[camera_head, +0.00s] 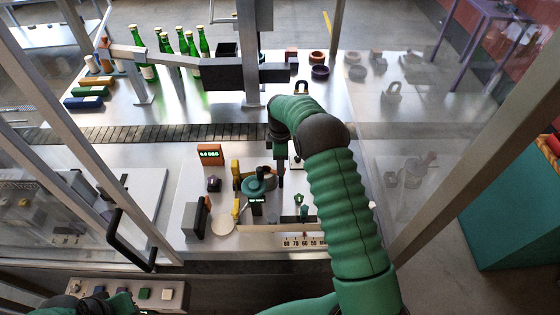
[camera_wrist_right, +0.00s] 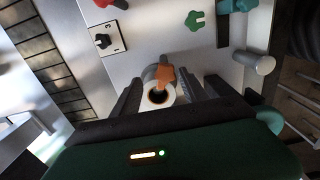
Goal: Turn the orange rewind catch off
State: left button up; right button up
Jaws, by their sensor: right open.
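The orange rewind catch (camera_wrist_right: 165,76) shows in the right wrist view as a small orange lever on a pale round part with a dark centre (camera_wrist_right: 158,96). My right gripper (camera_wrist_right: 162,93) is open, with its dark fingers on either side of this round part. I cannot tell whether they touch it. In the head view my right gripper (camera_head: 281,168) reaches down over the machine's panel; I cannot pick out the catch clearly there. A green part of my left arm shows at the bottom left of the head view, but its gripper does not.
A black switch on a white plate (camera_wrist_right: 106,38), a green knob (camera_wrist_right: 195,20) and a grey cylinder (camera_wrist_right: 253,63) are near the catch. In the head view an orange display box (camera_head: 210,154), a teal round part (camera_head: 257,186) and a ruled scale (camera_head: 303,240) surround the work area.

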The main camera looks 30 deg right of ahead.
jog(key=shift+d+f, duration=0.1)
jog(key=shift+f, duration=0.35)
jog(key=shift+s+f, duration=0.15)
jog(key=shift+s, duration=0.1)
jog(key=shift+s+a+r, duration=0.2)
jog(key=shift+s, duration=0.2)
jog(key=shift+w+f, duration=0.2)
jog(key=shift+w, duration=0.1)
jog(key=c, duration=0.7)
grip_shut()
pick_arm(q)
jog(key=shift+s+a+r, duration=0.15)
jog(key=shift+s+r, duration=0.25)
jog(key=shift+r, duration=0.05)
pick_arm(e)
jog(key=shift+r, duration=0.1)
